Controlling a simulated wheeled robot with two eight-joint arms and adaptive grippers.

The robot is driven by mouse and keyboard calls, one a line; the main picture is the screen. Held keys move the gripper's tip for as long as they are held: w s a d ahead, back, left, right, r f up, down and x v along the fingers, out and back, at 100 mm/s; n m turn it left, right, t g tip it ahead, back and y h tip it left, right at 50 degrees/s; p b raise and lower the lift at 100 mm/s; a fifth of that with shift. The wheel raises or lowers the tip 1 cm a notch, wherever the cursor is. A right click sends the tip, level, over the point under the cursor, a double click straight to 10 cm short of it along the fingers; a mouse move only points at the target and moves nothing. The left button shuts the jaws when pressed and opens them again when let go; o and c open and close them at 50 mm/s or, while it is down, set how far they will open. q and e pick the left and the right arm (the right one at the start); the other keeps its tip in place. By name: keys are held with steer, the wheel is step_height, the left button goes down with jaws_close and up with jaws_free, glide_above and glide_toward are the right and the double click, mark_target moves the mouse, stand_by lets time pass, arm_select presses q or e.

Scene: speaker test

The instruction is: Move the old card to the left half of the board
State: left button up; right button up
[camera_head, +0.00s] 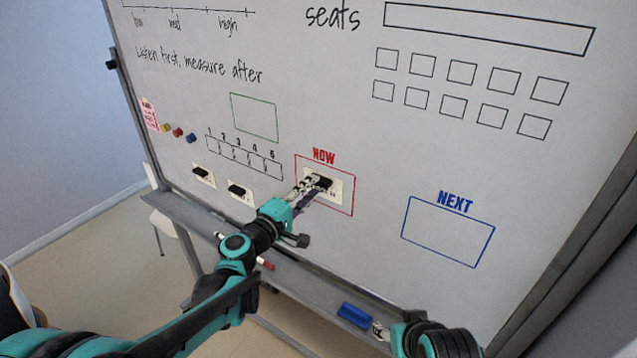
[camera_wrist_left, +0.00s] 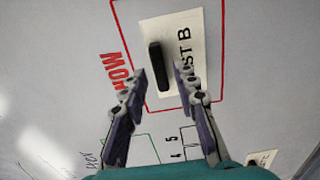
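A cream card (camera_head: 337,189) with a black raised grip sits inside the red NOW box on the whiteboard. In the left wrist view the card (camera_wrist_left: 178,30) shows part of its print, ending in "ST B", and its black grip (camera_wrist_left: 158,60). My left gripper (camera_head: 314,186) reaches to this card. In the left wrist view its two fingers (camera_wrist_left: 161,76) are apart, one on each side of the black grip, with gaps visible. My right arm shows at the bottom of the head view; a small pale, dark-marked part (camera_head: 380,331) there may be its gripper, mostly hidden.
Two more cards with black grips (camera_head: 203,173) (camera_head: 239,190) are on the board's lower left, below a numbered row (camera_head: 243,156). Coloured magnets (camera_head: 178,132) and a pink note (camera_head: 149,115) are farther left. The blue NEXT box (camera_head: 447,232) is empty. A blue eraser (camera_head: 354,316) lies on the tray.

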arm_select(q)
steer(key=shift+x, duration=0.9)
jaws_close()
